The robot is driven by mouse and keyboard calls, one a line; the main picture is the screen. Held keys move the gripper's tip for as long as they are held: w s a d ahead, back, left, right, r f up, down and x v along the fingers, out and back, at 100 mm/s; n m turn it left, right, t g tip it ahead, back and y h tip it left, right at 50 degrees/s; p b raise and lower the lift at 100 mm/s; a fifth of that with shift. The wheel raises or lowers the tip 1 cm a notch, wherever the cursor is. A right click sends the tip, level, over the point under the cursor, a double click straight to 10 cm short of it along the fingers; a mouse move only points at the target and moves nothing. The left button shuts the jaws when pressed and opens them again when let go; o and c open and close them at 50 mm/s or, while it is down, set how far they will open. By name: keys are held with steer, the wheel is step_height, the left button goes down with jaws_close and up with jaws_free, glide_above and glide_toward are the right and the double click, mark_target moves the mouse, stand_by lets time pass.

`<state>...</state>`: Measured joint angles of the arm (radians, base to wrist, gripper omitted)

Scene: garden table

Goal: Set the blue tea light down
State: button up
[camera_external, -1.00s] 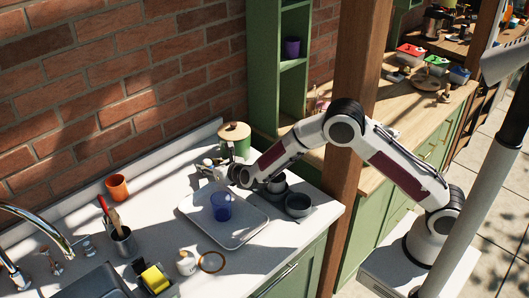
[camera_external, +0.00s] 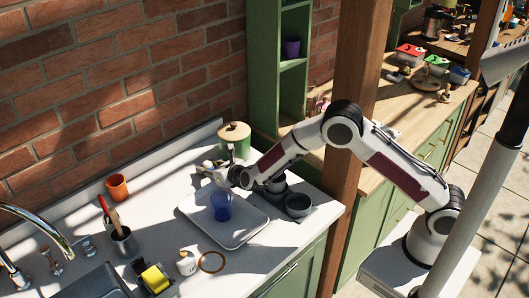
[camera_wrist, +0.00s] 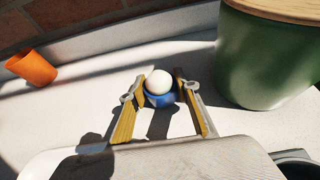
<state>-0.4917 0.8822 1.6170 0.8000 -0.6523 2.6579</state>
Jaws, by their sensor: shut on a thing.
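The blue tea light (camera_wrist: 160,100) is a small blue holder with a white round top, in the middle of the wrist view. My gripper (camera_wrist: 159,88) is shut on it, with one yellow-padded finger on each side. I cannot tell whether its underside touches the counter. In the external view my gripper (camera_external: 207,167) is over the back edge of the tray, and the tea light is too small or hidden to make out there.
A pale tray (camera_external: 246,234) lies on the white counter, with a blue glass (camera_external: 221,207) on it. A green pot (camera_wrist: 268,60) stands close at the right, an orange cup (camera_wrist: 30,67) at the left. Counter between cup and gripper is clear.

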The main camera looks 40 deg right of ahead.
mark_target(210, 167)
steer(key=shift+s+d+f, duration=0.1)
steer(key=shift+s+f, duration=0.15)
steer(key=shift+f, duration=0.65)
steer(key=o, duration=1.2)
steer(key=shift+s, duration=0.15)
steer(key=shift+v, duration=1.2)
steer(key=shift+s+r, duration=1.95)
steer(key=shift+s, duration=0.25)
